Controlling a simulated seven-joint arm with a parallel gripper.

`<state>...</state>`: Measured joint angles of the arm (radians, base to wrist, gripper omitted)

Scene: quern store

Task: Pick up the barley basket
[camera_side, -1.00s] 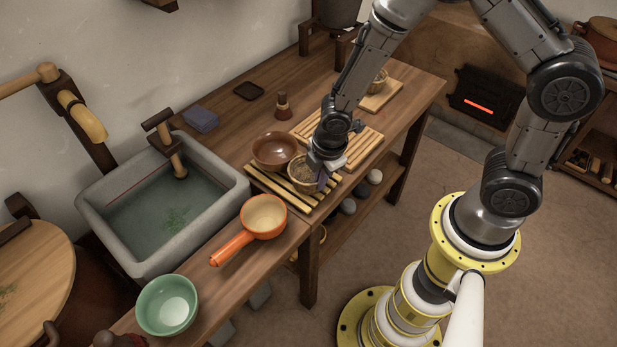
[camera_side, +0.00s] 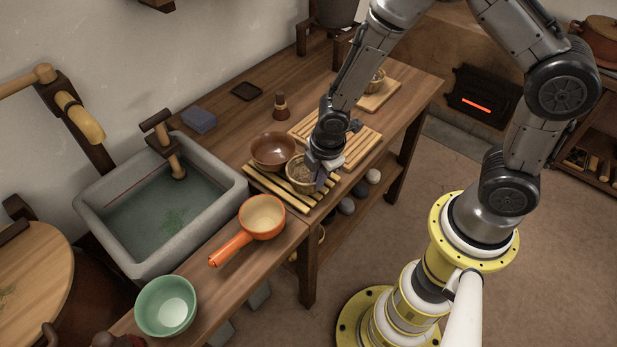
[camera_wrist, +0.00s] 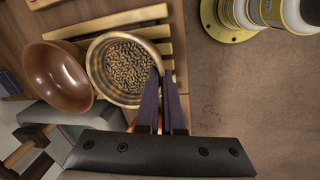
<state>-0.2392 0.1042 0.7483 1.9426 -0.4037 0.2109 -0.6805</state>
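The barley basket (camera_side: 302,172) is a small round tan bowl-shaped basket full of brown grain. It sits upright on a slatted wooden rack (camera_side: 262,180) on the bench. In the wrist view the basket (camera_wrist: 122,66) is seen from above. My gripper (camera_wrist: 161,74) is at the basket's right rim there, with one dark purple finger over the inside and the other outside. The fingers are close together and look shut on the rim. In the side view my gripper (camera_side: 322,180) is at the basket's near right edge and partly hides it.
A brown bowl (camera_side: 273,151) stands right beside the basket on the rack. An orange pan (camera_side: 262,218) lies in front, near the stone sink (camera_side: 105,225). A second slatted rack (camera_side: 358,150) is behind my gripper. A green bowl (camera_side: 166,305) stands at the front left.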

